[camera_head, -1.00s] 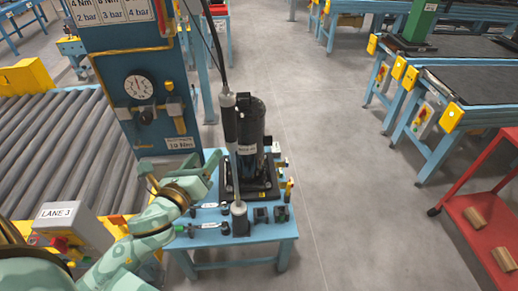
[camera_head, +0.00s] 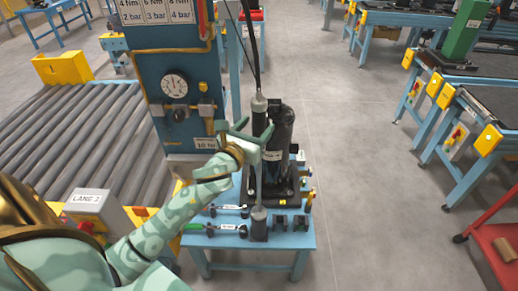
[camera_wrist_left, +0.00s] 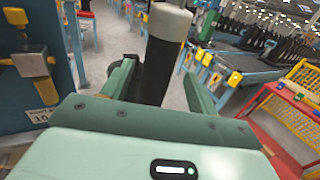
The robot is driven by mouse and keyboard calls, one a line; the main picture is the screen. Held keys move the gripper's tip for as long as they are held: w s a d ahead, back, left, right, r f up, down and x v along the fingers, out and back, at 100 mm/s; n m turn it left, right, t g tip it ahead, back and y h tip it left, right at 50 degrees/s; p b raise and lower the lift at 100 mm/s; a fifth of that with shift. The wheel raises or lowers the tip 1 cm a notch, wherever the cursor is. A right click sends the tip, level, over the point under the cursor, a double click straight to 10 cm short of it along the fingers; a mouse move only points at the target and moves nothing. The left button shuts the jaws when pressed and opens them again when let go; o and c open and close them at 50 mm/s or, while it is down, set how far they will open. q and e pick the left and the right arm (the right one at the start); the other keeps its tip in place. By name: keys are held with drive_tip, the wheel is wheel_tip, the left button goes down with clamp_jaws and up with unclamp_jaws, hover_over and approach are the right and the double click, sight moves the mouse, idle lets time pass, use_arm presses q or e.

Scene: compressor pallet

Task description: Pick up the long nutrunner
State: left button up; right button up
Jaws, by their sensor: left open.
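The long nutrunner (camera_head: 259,104) stands upright, with a light grey top, a dark body and a thin shaft reaching down toward a small block on the blue stand (camera_head: 280,240). A cable rises from its top. In the left wrist view the nutrunner (camera_wrist_left: 158,68) shows its pale top and dark body between the two fingers. My left gripper (camera_head: 254,131) is open at the height of the dark body, one finger to each side. I cannot tell whether a finger touches it. The palm hides the lower part in the wrist view. My right gripper is not in view.
A black cylinder (camera_head: 279,135) stands close behind the nutrunner. The blue panel with a gauge (camera_head: 175,85) rises to the left, beside the roller conveyor (camera_head: 75,135). Small tools lie on the front of the stand. Clear grey floor (camera_head: 355,150) lies to the right.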

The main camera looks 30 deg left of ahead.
use_arm(q)
drive_tip(key=w, duration=0.5)
drive_tip(key=shift+a, duration=0.4)
drive_tip(key=shift+s+r, duration=0.1)
drive_tip(key=shift+s, duration=0.05)
drive_tip(key=shift+c, duration=0.9)
clamp_jaws()
drive_tip(key=shift+r, duration=0.1)
